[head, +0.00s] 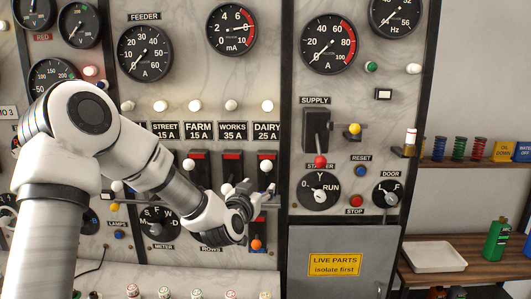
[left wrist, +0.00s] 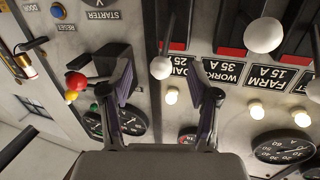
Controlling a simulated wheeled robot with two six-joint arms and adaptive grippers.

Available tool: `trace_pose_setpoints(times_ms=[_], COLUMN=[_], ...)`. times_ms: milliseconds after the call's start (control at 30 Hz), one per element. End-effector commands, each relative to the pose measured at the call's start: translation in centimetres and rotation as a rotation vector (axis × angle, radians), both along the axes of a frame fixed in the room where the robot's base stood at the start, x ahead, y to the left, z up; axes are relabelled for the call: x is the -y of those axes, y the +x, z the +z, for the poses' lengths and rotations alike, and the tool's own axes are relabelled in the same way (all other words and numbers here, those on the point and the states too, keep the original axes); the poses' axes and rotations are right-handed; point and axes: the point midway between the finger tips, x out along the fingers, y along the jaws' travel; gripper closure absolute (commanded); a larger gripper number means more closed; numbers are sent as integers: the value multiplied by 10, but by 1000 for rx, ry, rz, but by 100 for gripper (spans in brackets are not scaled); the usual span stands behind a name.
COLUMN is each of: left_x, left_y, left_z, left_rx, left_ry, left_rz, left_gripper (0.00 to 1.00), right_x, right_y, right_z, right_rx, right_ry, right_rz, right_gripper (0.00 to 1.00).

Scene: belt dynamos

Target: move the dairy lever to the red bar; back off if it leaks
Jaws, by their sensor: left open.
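The dairy lever's white knob (head: 266,166) shows under the DAIRY 25 A label (head: 267,132), close to the red bar (head: 265,156) at the top of its slot. My left gripper (head: 256,190) is just below the knob in the head view, open. In the left wrist view, turned upside down, the dairy knob (left wrist: 161,67) lies between the spread fingers (left wrist: 163,90); I cannot tell how near they are in depth. The dairy red bar (left wrist: 178,46) is partly hidden behind the lever. My right gripper is out of view.
The works knob (head: 226,190) and farm knob (head: 188,165) stand left of the dairy lever. The supply switch (head: 316,130) with a red knob is to the right. The mA dial (head: 233,28) is above; its exact reading is unclear.

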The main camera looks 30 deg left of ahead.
Motion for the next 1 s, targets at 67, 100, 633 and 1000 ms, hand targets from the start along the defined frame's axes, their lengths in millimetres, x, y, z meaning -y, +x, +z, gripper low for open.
trace_pose_setpoints(times_ms=[67,100,633,1000], left_x=[-2,-2,-22,-22], left_y=[-3,-2,71,72], left_z=[30,35,34,32], left_rx=[42,50,48,49], left_ry=[-9,-9,-5,-7], left_rz=[3,3,0,0], left_gripper=[39,39,39,92], right_x=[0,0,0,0], right_y=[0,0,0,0], right_z=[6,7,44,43], right_rx=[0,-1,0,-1], right_ry=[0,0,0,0], right_rz=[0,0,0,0], right_gripper=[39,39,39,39])
